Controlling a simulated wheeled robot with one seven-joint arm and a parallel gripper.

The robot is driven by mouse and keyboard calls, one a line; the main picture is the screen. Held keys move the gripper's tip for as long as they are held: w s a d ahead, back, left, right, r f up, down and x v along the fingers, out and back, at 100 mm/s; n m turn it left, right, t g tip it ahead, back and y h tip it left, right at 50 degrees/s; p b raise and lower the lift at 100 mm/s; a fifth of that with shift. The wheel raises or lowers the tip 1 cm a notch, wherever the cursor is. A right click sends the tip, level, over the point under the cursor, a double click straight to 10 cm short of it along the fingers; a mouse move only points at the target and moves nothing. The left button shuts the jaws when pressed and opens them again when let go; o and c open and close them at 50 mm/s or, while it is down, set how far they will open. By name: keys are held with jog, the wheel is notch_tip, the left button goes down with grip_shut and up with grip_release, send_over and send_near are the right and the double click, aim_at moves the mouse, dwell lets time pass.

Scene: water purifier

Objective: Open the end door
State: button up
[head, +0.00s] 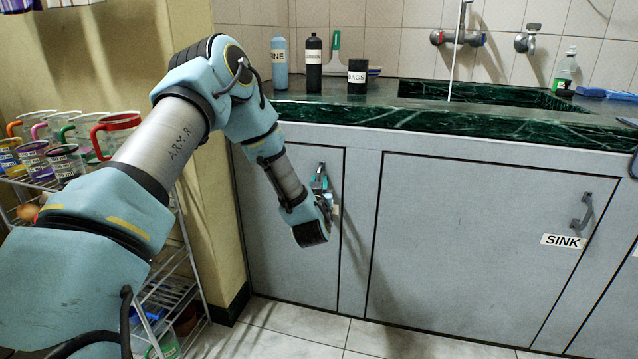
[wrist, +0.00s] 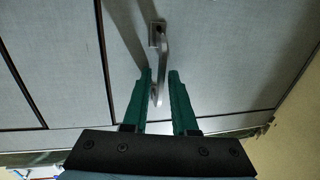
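The end door (head: 285,240) is the narrow grey cabinet door at the left end of the counter; it looks flush with its frame. Its metal handle (head: 322,168) is partly hidden by my gripper (head: 324,188) in the head view. In the wrist view, the handle (wrist: 163,55) stands out from the grey door (wrist: 215,60). The green fingers of my gripper (wrist: 160,75) are apart, one on each side of the handle's lower part, with small gaps visible. Whether either finger touches the handle is unclear.
A wider door (head: 470,240) with a SINK label (head: 563,241) is to the right. A wire rack (head: 165,290) with several mugs stands left, near my arm. Bottles stand on the green counter (head: 440,115) above. Tiled floor (head: 300,325) in front looks clear.

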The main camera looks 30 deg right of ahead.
jog(key=shift+c, duration=0.3)
grip_shut()
dwell(1.0)
